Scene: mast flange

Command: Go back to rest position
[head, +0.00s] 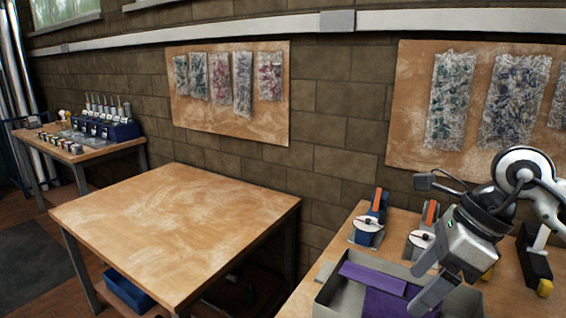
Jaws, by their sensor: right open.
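My right gripper (432,285) is at the lower right of the head view, on an arm that comes in from the right. Its two grey fingers are apart, with nothing seen between them. It is over a grey open box (330,291) with purple pieces (372,277) in it. I cannot tell whether the fingertips touch the box or its contents. My left gripper does not show.
The box stands on a wooden table (335,243) with blue-and-orange devices (370,222) behind it. A bare wooden table (175,230) is in the middle. A farther bench (100,148) holds a blue rack (112,128).

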